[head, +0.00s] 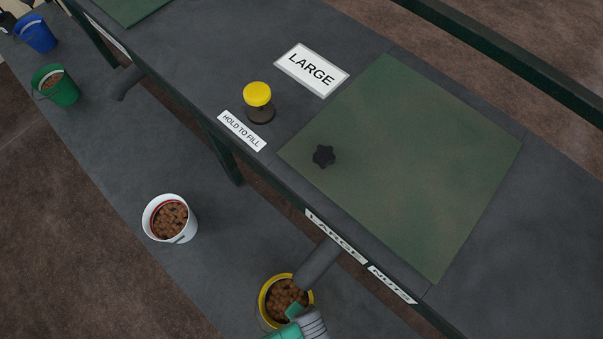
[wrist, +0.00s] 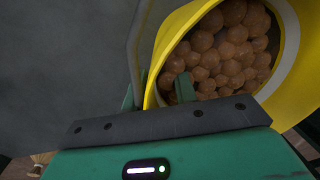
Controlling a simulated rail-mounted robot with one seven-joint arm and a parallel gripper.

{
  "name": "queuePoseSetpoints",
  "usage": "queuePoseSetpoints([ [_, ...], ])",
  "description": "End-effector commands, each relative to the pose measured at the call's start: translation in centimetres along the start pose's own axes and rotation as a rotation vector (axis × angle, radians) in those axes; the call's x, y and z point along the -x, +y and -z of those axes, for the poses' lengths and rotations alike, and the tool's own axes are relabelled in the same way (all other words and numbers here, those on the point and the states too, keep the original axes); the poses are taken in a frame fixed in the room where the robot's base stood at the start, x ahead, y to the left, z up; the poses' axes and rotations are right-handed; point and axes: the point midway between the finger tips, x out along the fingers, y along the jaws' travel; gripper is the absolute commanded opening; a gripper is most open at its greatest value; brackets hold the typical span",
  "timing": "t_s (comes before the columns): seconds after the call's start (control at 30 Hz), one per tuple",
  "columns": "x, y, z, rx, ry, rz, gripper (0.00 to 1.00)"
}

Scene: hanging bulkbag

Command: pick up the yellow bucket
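The yellow bucket (head: 265,304) stands at the bottom middle of the head view, filled with brown nuts (head: 286,292). In the wrist view the bucket (wrist: 288,70) fills the upper right, its mouth and nuts (wrist: 225,52) facing the camera. My green gripper (head: 294,315) is at the bucket's near right rim. In the wrist view the fingers (wrist: 157,94) are apart, with the bucket's yellow wall between them; one finger is inside the mouth and one outside. A thin grey bar runs up beside the outer finger. My wrist hides part of the bucket in the head view.
A dark spout (head: 317,263) juts out close above the bucket. A white bucket (head: 157,222) of nuts stands to the left, with green (head: 66,92) and blue (head: 37,36) buckets farther off. The counter (head: 185,50) edge with a yellow button (head: 257,94) lies above.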

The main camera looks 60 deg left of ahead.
Motion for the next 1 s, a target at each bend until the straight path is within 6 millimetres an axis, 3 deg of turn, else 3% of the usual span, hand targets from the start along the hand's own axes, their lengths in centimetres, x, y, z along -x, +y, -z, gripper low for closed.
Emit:
queuePoseSetpoints([
  [0.1, 0.19, -0.01, 0.03, 0.0, 0.001, 0.0, 0.28],
  [0.23, 0.2, 0.0, 0.03, 0.0, 0.001, 0.0, 0.02],
  [0.27, 0.21, -0.01, 0.03, 0.0, 0.001, 0.0, 0.0],
  [1.0, 0.24, 0.0, 0.07, 0.0, 0.001, 0.0, 0.0],
])
